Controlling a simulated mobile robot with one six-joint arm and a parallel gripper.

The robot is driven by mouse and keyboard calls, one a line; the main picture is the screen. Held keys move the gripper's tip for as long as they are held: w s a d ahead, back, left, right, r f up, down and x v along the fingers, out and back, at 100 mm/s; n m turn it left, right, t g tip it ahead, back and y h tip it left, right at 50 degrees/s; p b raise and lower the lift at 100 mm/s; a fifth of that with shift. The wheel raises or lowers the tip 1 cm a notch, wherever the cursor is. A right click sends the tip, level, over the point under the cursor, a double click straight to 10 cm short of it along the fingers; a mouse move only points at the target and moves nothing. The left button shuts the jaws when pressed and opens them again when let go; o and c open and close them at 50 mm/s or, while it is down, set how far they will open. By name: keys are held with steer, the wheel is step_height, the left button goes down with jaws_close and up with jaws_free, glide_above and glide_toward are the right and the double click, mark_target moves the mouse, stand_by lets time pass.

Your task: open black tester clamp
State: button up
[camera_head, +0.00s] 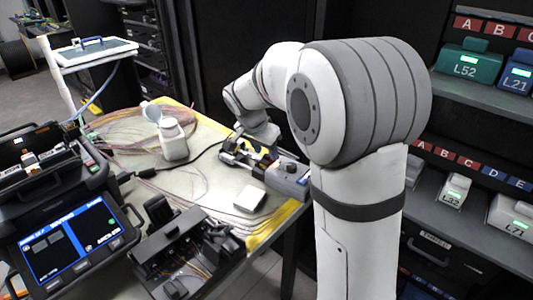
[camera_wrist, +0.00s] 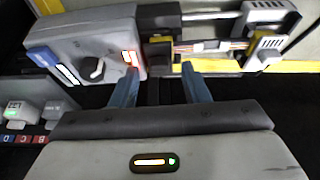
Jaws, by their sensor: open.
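The tester (camera_wrist: 85,50) fills the upper left of the wrist view as a grey box with a dark knob and a lit red display. A rail with thin coloured strands runs right from it. The black clamp (camera_wrist: 158,52) appears as a dark block beside the box; I cannot tell clearly whether its lid is shut. My gripper (camera_wrist: 160,70) is open, its two blue-grey fingers pointing at the black block with nothing between them. A pale grey clamp (camera_wrist: 268,50) is at the rail's right end. In the head view the tester (camera_head: 288,179) sits at the table's right edge, partly under my arm.
A black splicer with a blue screen (camera_head: 72,240) stands at left. Shelves with labelled modules (camera_head: 468,66) stand at right.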

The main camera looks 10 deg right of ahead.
steer(key=shift+w+d+f, duration=0.1)
steer(key=shift+d+f, duration=0.05)
steer(key=shift+f, duration=0.35)
steer(key=shift+c, duration=0.2)
steer(key=shift+r, duration=0.1)
jaws_close()
